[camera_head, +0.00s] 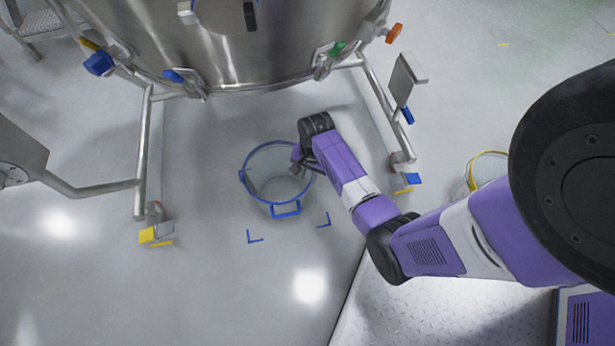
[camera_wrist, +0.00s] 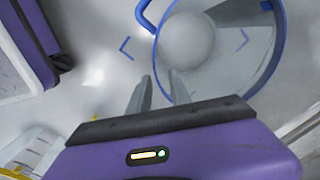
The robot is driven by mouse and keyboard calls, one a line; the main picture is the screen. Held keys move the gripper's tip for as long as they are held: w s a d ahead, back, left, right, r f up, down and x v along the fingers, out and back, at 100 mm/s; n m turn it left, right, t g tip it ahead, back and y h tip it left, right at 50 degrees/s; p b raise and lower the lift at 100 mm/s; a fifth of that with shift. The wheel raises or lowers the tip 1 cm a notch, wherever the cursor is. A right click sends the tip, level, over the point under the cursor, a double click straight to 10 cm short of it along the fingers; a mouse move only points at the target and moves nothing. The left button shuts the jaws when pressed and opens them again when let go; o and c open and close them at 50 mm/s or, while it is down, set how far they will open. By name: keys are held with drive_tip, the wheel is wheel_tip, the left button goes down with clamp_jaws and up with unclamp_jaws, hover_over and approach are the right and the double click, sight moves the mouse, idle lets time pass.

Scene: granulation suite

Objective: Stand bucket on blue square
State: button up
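The bucket (camera_head: 272,205) is clear with a blue rim and blue handles. It stands upright on the floor under the steel vessel; it also shows in the wrist view (camera_wrist: 215,75). The blue square shows as corner marks on the floor, two of them in front of the bucket (camera_head: 254,239). In the wrist view one mark (camera_wrist: 126,47) lies outside the rim and another shows through the bucket. My gripper (camera_head: 298,164) is at the bucket's right rim. In the wrist view its fingers (camera_wrist: 159,76) are apart, with the rim running between them; contact is unclear.
A large steel vessel (camera_head: 240,45) stands over the bucket on a tubular frame, with legs (camera_head: 143,150) left and right. A second container with a yellow rim (camera_head: 487,154) is at the right, partly hidden by my arm. A metal plate (camera_head: 440,315) is at the bottom. The left floor is clear.

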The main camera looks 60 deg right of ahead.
drive_tip(key=s+a+r+n+t+h, duration=0.1)
drive_tip(key=s+a+r+n+t, duration=0.25)
drive_tip(key=a, duration=0.45)
drive_tip(key=s+a+r+n+t+h, duration=0.1)
drive_tip(key=s+a+r+n+t, duration=0.1)
drive_tip(key=s+a+n, duration=0.45)
drive_tip(key=s+a+r+n+t, duration=0.2)
drive_tip(key=a+r, duration=0.1)
drive_tip(key=r, duration=0.7)
drive_tip(key=s+a+r+n+t+y, duration=0.1)
drive_tip(key=s+a+r+n+t, duration=0.1)
drive_tip(key=r, duration=0.7)
drive_tip(key=s+a+r+n+t+y, duration=0.1)
drive_tip(key=s+a+r+n+t, duration=0.1)
drive_tip(key=r, duration=0.8)
drive_tip(key=a+n+t, duration=0.1)
drive_tip(key=a+t, duration=0.1)
drive_tip(key=a, duration=0.1)
drive_tip(key=shift+s+a+r+n, duration=0.15)
drive_tip(key=shift+a+r+n, duration=0.15)
drive_tip(key=shift+t, duration=0.25)
wheel_tip(320, 180, up, 28)
drive_tip(key=p, duration=2.8)
drive_tip(key=shift+f, duration=0.25)
